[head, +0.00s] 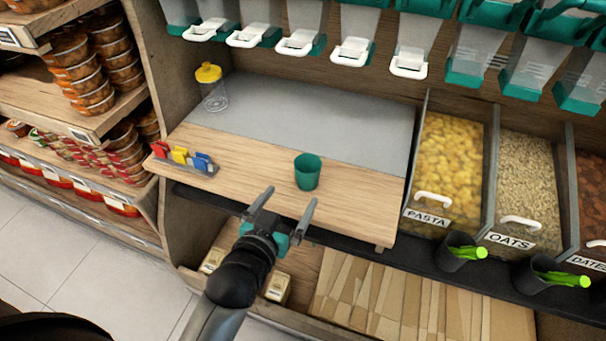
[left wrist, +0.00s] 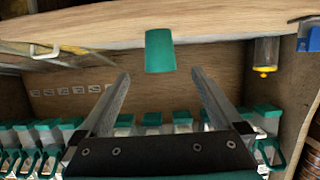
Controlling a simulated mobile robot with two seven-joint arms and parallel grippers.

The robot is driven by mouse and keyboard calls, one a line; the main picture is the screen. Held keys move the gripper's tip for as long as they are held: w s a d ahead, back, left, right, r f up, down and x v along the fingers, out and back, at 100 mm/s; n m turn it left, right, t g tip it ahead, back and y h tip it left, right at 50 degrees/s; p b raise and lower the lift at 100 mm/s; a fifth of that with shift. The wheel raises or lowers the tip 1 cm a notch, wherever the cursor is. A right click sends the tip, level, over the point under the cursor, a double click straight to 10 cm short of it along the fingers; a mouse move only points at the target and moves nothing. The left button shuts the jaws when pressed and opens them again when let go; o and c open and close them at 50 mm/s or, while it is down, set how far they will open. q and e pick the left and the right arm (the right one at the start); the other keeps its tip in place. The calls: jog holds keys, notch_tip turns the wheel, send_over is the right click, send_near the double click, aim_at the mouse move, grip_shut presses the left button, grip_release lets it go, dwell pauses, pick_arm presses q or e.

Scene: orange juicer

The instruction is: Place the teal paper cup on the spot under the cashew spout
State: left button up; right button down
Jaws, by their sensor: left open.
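The teal paper cup (head: 307,172) stands upright on the wooden counter (head: 350,205), right of its middle. In the left wrist view the cup (left wrist: 160,50) appears upside down, ahead of the fingertips and between their lines. My left gripper (head: 288,198) is open and empty in front of the cup, at the counter's front edge, not touching it. The left wrist view also shows its two fingers (left wrist: 160,78) spread apart. A row of dispenser spouts (head: 352,50) with white handles hangs above the counter. I cannot tell which one is the cashew spout. My right gripper is not in view.
A clear jar with a yellow lid (head: 211,88) stands at the counter's back left. A small rack of coloured tags (head: 182,160) sits at the left front. Bins of pasta (head: 447,160) and oats (head: 530,185) flank the counter on the right. The grey back surface (head: 310,120) is mostly clear.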

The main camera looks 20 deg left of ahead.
pick_arm(q)
jog(key=b, duration=0.3)
send_near(311, 166)
jog(key=x, duration=0.3)
jog(key=shift+w+f, duration=0.1)
jog(key=shift+w, duration=0.05)
jog(key=shift+w+f, duration=0.1)
jog(key=shift+w, duration=0.3)
jog(key=shift+b+x, duration=0.9)
jog(key=shift+x, duration=0.75)
jog(key=shift+w+f+b, duration=0.2)
jog(key=shift+w+b, duration=0.15)
jog(key=shift+w, duration=0.1)
jog(key=shift+b+x, duration=0.45)
jog(key=shift+x, duration=0.6)
jog(key=shift+d, duration=0.1)
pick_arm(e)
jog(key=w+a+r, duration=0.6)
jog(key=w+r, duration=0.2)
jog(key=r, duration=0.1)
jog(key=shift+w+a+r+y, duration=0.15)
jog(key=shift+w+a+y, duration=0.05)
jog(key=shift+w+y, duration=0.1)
pick_arm(q)
jog(key=shift+r, duration=0.1)
jog(key=c, duration=1.5)
jog(key=shift+o, duration=0.2)
